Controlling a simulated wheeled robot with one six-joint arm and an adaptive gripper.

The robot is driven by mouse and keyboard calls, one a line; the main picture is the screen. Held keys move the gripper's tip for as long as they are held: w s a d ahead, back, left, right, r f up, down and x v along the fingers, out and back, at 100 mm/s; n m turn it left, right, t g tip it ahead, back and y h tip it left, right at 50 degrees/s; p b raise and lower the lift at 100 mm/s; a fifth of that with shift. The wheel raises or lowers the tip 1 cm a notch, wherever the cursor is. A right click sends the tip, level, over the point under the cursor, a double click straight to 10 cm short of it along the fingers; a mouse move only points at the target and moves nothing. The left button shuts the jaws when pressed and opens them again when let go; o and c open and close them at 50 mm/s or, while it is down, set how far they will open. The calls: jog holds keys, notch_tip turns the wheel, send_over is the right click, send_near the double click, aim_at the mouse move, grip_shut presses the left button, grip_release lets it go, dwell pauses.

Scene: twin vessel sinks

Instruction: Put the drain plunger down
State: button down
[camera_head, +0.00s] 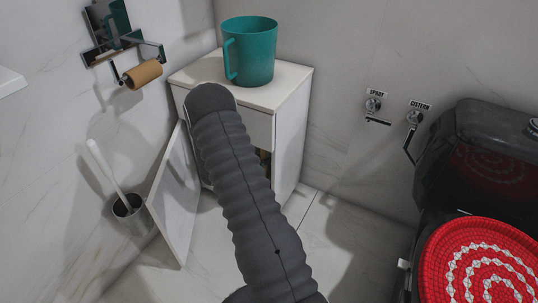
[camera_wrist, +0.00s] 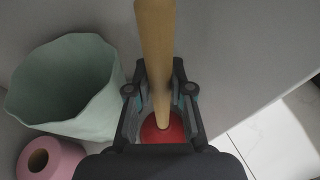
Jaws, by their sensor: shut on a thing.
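The drain plunger has a pale wooden handle (camera_wrist: 157,45) and a red cup (camera_wrist: 162,130), both in the wrist view. My gripper (camera_wrist: 160,92) is shut on the handle, with one finger on each side of it. The cup shows beyond the fingers, partly hidden by the handle and my gripper. I cannot tell whether the cup touches the surface below. In the head view my own arm hides the gripper and the plunger in front of the small white cabinet (camera_head: 289,125).
In the wrist view, a pale green bin (camera_wrist: 65,85) and a pink roll (camera_wrist: 50,160) stand left of the plunger. The cabinet door (camera_head: 178,205) hangs open; a teal mug (camera_head: 252,55) is on top. A toilet brush (camera_head: 125,207) stands left, a red-covered toilet (camera_head: 480,265) right.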

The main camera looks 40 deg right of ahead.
jog(key=d, duration=0.1)
jog(key=w+d+f, duration=0.1)
jog(key=d, duration=0.1)
jog(key=w+d, duration=0.1)
jog(key=d, duration=0.1)
jog(key=shift+w+f, duration=0.1)
jog(key=shift+f, duration=0.1)
jog(key=shift+f, duration=0.2)
jog(key=c, duration=1)
grip_release()
jog(key=shift+c, duration=0.2)
jog(key=shift+r, duration=0.15)
jog(key=a, duration=1.3)
jog(key=shift+a+r, duration=0.15)
jog(key=shift+r, duration=0.05)
